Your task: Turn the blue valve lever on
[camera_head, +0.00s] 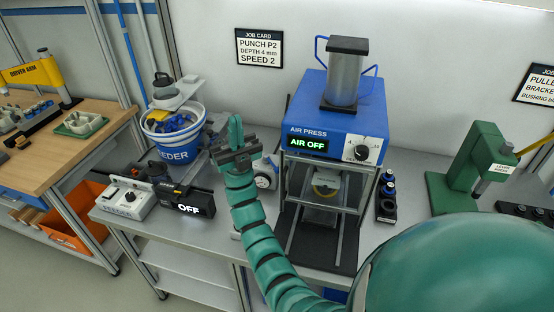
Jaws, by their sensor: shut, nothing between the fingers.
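The blue air press (325,98) stands on the grey bench, and its green display (307,143) reads AIR OFF. I cannot clearly make out the blue valve lever; it may be hidden behind my gripper and arm. A round white gauge (264,182) sits on the bench left of the press, just right of my arm. My gripper (236,122) is shut and empty, with its green fingers pointing up. It is raised between the press and the blue-and-white feeder bucket, left of the display.
The feeder bucket (163,142), feeder control box (126,198) and black OFF display (193,204) stand left of my arm. Dark cups (386,210) stand right of the press, with a green lever press (472,172) farther right. Little bench is free around my arm.

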